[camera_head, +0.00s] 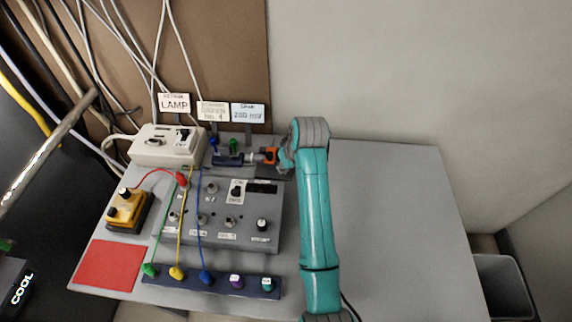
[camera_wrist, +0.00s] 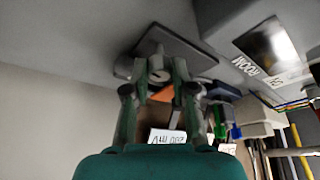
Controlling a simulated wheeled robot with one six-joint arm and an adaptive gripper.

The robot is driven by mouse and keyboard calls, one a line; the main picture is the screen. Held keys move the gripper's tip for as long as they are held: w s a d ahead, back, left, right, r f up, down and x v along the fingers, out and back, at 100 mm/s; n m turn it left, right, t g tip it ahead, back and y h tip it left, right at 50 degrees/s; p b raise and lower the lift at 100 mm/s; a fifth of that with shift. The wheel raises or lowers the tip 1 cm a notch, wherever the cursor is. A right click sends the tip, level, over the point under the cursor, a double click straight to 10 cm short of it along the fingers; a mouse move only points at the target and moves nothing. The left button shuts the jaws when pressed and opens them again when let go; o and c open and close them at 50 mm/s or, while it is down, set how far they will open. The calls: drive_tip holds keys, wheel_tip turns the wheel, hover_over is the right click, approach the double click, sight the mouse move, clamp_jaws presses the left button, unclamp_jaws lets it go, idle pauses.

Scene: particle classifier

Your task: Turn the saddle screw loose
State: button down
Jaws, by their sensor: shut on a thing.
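My teal arm reaches to the back of the bench, and my gripper (camera_head: 284,157) is at the right end of a small dark-blue device (camera_head: 230,160) with an orange part (camera_head: 269,155). In the wrist view my gripper (camera_wrist: 161,68) has its two fingers closed around a small pale round piece (camera_wrist: 158,76), which seems to be the saddle screw. The orange part (camera_wrist: 160,95) shows between the fingers, just beyond that piece. The fingers hide the sides of the screw. I cannot tell how far it is turned.
A grey control box (camera_head: 262,222) with knobs and cables stands left of my arm. A pale lamp box (camera_head: 150,148), a yellow box (camera_head: 128,212) and a red mat (camera_head: 108,264) are further left. The grey bench (camera_head: 395,220) is clear on the right.

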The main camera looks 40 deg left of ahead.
drive_tip(key=n+g, duration=0.1)
drive_tip(key=n, duration=0.2)
drive_tip(key=shift+w+n, duration=0.15)
drive_tip(key=shift+n, duration=0.25)
drive_tip(key=n+g, duration=0.2)
drive_tip(key=n, duration=0.2)
drive_tip(key=shift+w+n, duration=0.15)
drive_tip(key=shift+n, duration=0.15)
drive_tip(key=n, duration=0.2)
drive_tip(key=n+g+h, duration=0.1)
drive_tip(key=n, duration=0.1)
drive_tip(key=shift+w+g, duration=0.15)
drive_tip(key=shift+g, duration=0.15)
drive_tip(key=shift+a+n+g+h, duration=0.15)
drive_tip(key=shift+n+g+h, duration=0.35)
drive_tip(key=shift+n, duration=1.6)
drive_tip(key=c, duration=1.2)
unclamp_jaws()
